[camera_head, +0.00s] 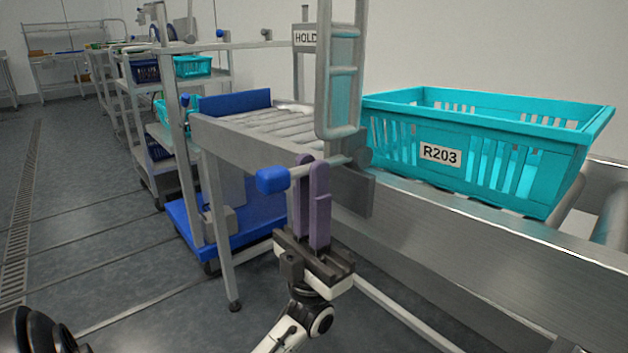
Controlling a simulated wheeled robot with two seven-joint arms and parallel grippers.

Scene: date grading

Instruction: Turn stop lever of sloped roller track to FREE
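The stop lever (270,180) is a pale rod with a blue knob. It sticks out to the left from the side of the sloped roller track (285,122), near the upright metal stop frame. My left gripper (311,162) reaches up from below with two purple fingers close together. They straddle the rod between knob and pivot and look shut on it; the narrow gap is partly hidden. A HOLD sign (306,38) shows above the track; no FREE label is visible. My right gripper is not in view.
A turquoise crate (478,165) labelled R203 stands on the conveyor right of the metal stop frame (341,100). A blue-decked cart (247,235) stands under the track. Shelves with crates line the back left. The floor at left is clear.

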